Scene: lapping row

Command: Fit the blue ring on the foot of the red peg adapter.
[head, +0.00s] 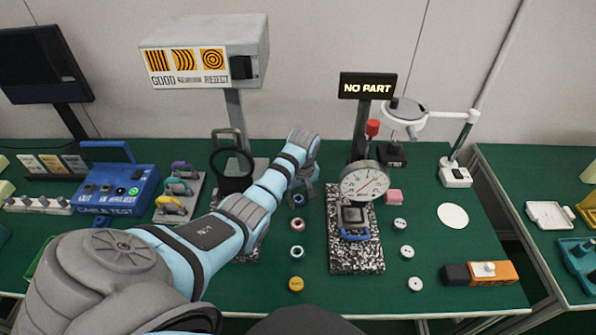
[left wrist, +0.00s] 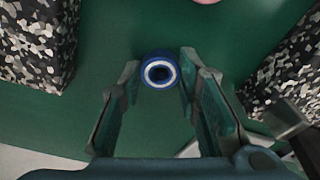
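The blue ring (head: 298,200) stands on the green table in the head view, just below my left gripper (head: 305,185). In the left wrist view the blue ring (left wrist: 160,73) has a pale inner band and a dark centre. It lies between the tips of my open left gripper (left wrist: 160,75), with a gap on each side. A red cylindrical piece (head: 372,128) shows above the dial gauge (head: 365,182). I cannot tell whether it is the red peg adapter, and no foot shows clearly. My right gripper is not in view.
A reddish-white ring (head: 297,225), a teal-white ring (head: 297,252) and a yellow piece (head: 296,284) line up nearer me. A speckled gauge base (head: 357,259) stands to the right, with several white discs beyond it.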

